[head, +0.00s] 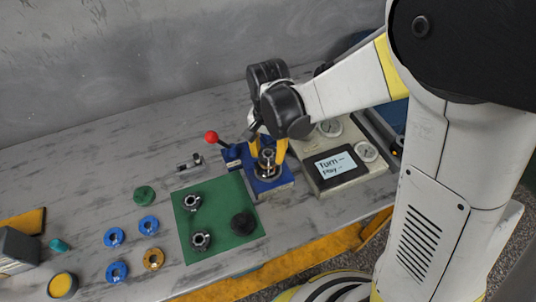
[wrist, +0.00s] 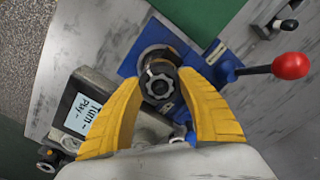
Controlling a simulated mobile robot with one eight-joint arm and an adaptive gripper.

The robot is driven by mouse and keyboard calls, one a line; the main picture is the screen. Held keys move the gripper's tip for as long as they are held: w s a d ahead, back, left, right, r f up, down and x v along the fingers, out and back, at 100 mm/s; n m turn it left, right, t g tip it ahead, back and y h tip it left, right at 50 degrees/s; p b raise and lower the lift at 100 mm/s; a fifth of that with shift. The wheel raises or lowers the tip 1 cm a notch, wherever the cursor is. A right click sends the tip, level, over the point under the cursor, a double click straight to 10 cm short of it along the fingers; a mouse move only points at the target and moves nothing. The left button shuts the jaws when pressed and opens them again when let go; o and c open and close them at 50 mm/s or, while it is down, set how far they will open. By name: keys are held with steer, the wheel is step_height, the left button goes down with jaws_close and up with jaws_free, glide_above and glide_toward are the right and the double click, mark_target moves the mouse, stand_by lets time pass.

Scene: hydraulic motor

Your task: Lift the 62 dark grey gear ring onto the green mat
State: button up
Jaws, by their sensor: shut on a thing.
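The blue fixture (head: 276,186) stands right of the green mat (head: 214,190); it also shows in the wrist view (wrist: 130,62). A dark grey gear ring (wrist: 160,80) sits upright in line with the fixture's round dark seat. My gripper (head: 268,157) points down over the fixture, its yellow fingers on both sides of the ring. It is shut on the ring; the contact faces are partly hidden. No number is readable on the ring. The mat holds two grey toothed parts (head: 192,202) (head: 201,241) and a black round part (head: 242,223).
A lever with a red ball (head: 211,137) rises beside the fixture. A grey box with a "Turn – Play" screen (head: 336,165) and gauges stands close on the right. Blue rings (head: 149,225), an orange ring (head: 153,259) and a green disc (head: 144,195) lie left of the mat. The mat's middle is clear.

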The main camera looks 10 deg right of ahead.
steer(key=shift+r+p, duration=0.4)
steer(key=shift+r, duration=0.25)
step_height(320, 180, up, 3)
steer(key=shift+p, duration=0.75)
steer(key=s+d+r+p, duration=0.3)
steer(key=s+d+r, duration=0.2)
steer(key=d, duration=0.5)
steer(key=shift+s+d+r+p, duration=0.2)
steer(key=shift+r+p, duration=0.1)
steer(key=shift+r, duration=0.55)
steer(key=shift+r, duration=0.1)
steer(key=shift+r+p, duration=0.65)
steer(key=shift+r, duration=0.05)
